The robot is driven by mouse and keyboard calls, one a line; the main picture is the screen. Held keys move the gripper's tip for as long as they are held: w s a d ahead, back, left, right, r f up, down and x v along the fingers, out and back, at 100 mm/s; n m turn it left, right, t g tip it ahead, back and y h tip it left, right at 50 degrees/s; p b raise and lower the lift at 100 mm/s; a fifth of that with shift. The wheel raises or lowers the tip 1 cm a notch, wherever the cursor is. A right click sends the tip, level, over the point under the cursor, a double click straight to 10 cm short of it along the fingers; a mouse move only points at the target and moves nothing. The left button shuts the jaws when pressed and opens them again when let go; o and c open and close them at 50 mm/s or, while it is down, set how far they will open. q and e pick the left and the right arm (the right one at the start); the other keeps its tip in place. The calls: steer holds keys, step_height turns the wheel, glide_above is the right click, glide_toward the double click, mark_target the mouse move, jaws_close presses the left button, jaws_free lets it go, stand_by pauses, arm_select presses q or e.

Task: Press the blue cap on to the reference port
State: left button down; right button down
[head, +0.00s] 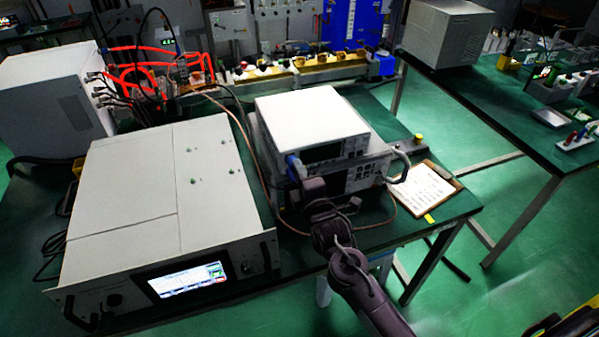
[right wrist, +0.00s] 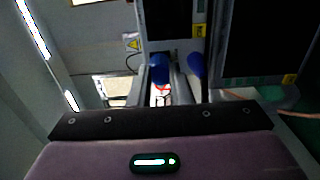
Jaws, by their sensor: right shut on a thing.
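My right gripper (head: 298,176) reaches up from the lower right in the head view, to the front left corner of the stacked white instruments (head: 312,122). It is shut on a small blue cap (head: 291,160), whose blue shows just past the fingertips. My left gripper is not in view.
A large grey generator (head: 165,190) with a lit screen stands left of the instruments. A brown cable (head: 245,130) runs between them. A clipboard (head: 423,190) lies at right on the green table. Bright red-orange cables (head: 150,60) run behind.

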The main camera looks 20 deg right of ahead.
steer(key=shift+p, duration=0.3)
steer(key=shift+w, duration=0.3)
stand_by(0.5)
steer(key=c, duration=1.3)
jaws_free()
steer(key=shift+o, duration=0.2)
steer(key=s+b, duration=0.2)
steer(key=s, duration=0.5)
steer(key=shift+s, duration=0.4)
